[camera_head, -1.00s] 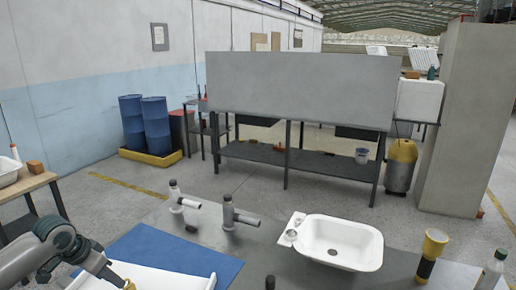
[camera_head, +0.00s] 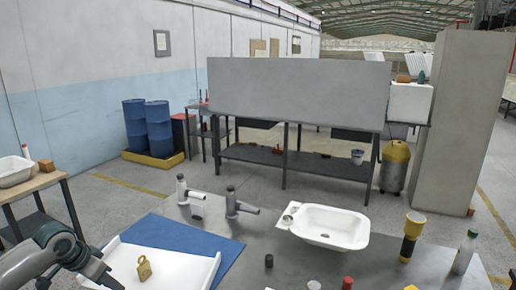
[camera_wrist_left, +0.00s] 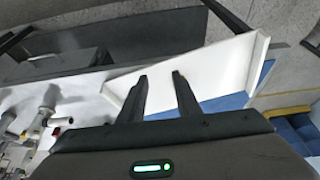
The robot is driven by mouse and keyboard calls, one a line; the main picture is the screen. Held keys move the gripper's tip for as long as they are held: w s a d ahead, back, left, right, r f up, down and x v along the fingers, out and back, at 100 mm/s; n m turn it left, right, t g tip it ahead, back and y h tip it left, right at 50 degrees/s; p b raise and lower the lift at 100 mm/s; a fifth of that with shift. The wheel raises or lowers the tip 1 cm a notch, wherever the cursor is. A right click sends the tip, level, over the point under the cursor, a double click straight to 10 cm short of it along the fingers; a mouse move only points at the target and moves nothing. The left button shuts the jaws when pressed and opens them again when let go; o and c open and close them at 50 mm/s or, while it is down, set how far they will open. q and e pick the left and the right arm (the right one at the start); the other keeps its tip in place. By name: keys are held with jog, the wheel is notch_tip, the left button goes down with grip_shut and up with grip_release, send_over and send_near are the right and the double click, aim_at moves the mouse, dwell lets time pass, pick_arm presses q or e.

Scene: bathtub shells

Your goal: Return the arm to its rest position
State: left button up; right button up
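My left arm comes in from the lower left of the head view, and its gripper (camera_head: 108,281) is just left of a yellow padlock-shaped object (camera_head: 144,268). That object sits on a white tray (camera_head: 190,268) with a raised rim, apart from the gripper. In the left wrist view, the left gripper's two fingers (camera_wrist_left: 160,84) are spread with nothing between them. The white tray (camera_wrist_left: 215,68) lies beyond them. My right gripper is not in view.
The tray lies partly on a blue mat (camera_head: 170,232) on a grey table (camera_head: 275,262). A wooden side table (camera_head: 32,184) is at left.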

pick_arm(q)
notch_tip(320, 180, down, 20)
jog(key=w+n, duration=0.2)
jog(key=s+d+f+y, duration=0.1)
jog(key=s+f, duration=0.3)
jog(key=f, duration=0.4)
jog(key=s+f+n, duration=0.1)
jog(key=s+f, duration=0.3)
jog(key=f, duration=0.3)
jog(key=s+d+f+y, duration=0.1)
jog(key=s+f, duration=0.4)
jog(key=f, duration=0.3)
jog(key=s+d+f+g, duration=0.1)
jog(key=s+d+f, duration=0.2)
jog(key=s+f, duration=0.6)
jog(key=s+d+f, duration=0.2)
jog(key=s+f, duration=0.4)
jog(key=s, duration=0.5)
jog(key=s+d+f, duration=0.2)
jog(key=s+d, duration=0.1)
jog(key=s, duration=0.5)
jog(key=s+d+f+g, duration=0.1)
jog(key=s+d, duration=0.3)
jog(key=s, duration=0.5)
jog(key=s+d+f+m+g, duration=0.1)
jog(key=s+d+f, duration=0.2)
jog(key=s, duration=0.6)
jog(key=shift+d+f+b, duration=0.25)
jog(key=shift+f+b, duration=0.1)
jog(key=shift+b, duration=0.05)
